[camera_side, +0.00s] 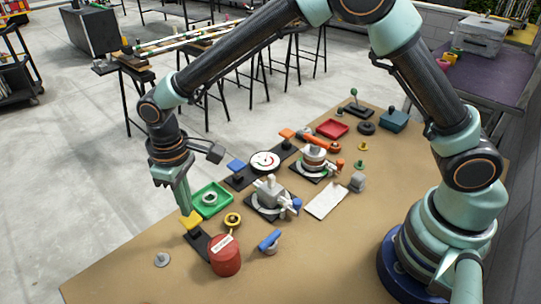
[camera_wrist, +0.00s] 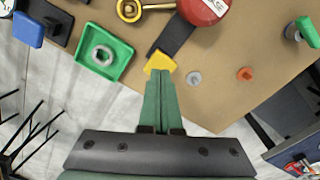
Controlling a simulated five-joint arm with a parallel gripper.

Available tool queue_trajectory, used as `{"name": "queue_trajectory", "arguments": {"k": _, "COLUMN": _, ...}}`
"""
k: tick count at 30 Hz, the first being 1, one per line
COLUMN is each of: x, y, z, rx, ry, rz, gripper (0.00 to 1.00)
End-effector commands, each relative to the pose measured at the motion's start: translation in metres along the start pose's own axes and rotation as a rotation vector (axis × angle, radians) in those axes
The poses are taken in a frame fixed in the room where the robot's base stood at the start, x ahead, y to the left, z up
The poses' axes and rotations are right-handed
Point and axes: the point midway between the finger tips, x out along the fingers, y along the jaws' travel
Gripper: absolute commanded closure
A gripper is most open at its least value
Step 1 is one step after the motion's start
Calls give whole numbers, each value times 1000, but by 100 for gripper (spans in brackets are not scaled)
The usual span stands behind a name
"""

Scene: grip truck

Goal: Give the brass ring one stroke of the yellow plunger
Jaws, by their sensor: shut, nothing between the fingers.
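The yellow plunger (camera_side: 191,222) is a small pad at the end of a dark bar beside a red can (camera_side: 226,258) with a white label; it also shows in the wrist view (camera_wrist: 160,62). My gripper (camera_side: 186,211) is shut and empty, pointing down, with its tips right at the plunger. In the wrist view the fingertips (camera_wrist: 160,74) overlap the plunger's near edge. I cannot tell whether they touch it. The brass ring (camera_side: 226,220) lies by the can, between it and the green tray; it shows at the top of the wrist view (camera_wrist: 139,10).
A green tray (camera_side: 222,209) holding a grey nut (camera_side: 210,198) stands just behind the plunger. A blue-handled piece (camera_side: 269,241) is right of the can. Several fixtures crowd the table behind.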

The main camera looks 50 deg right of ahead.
Motion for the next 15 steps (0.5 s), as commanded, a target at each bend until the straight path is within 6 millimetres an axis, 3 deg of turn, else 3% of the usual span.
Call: {"name": "queue_trajectory", "arguments": {"k": 15, "x": -7, "y": 0, "z": 0, "rx": 0, "ry": 2, "rz": 0, "gripper": 100}}
